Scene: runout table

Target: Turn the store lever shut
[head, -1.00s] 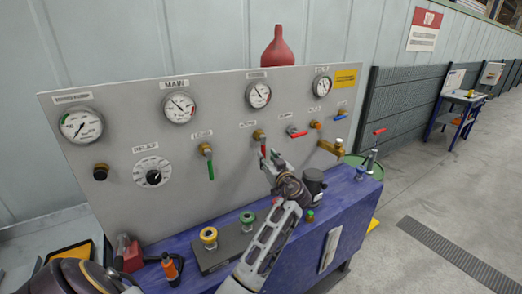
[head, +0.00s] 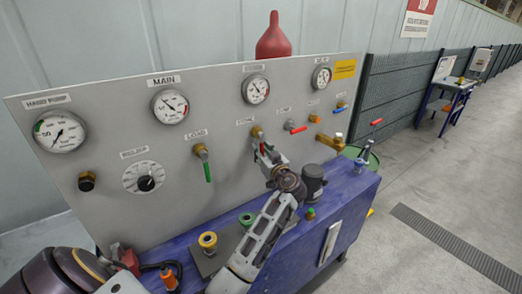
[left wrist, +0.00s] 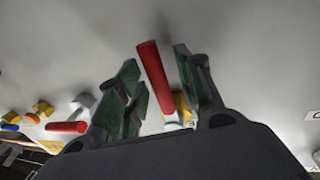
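The store lever has a red handle on a brass valve (head: 257,132) at the middle of the grey panel. Its label is too blurred to read surely. In the head view the handle hangs roughly downward, mostly hidden by my left gripper (head: 267,155). In the left wrist view the red handle (left wrist: 153,75) stands between the two fingers of my left gripper (left wrist: 160,90). The fingers are open, with a gap visible on each side of the handle. My right gripper is not in view.
A green load lever (head: 208,172) hangs to the left. Another red lever (head: 299,130) and a blue one (head: 341,108) are to the right. A black cylinder (head: 313,180) stands on the blue bench (head: 345,195) close to my left wrist. Gauges line the panel above.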

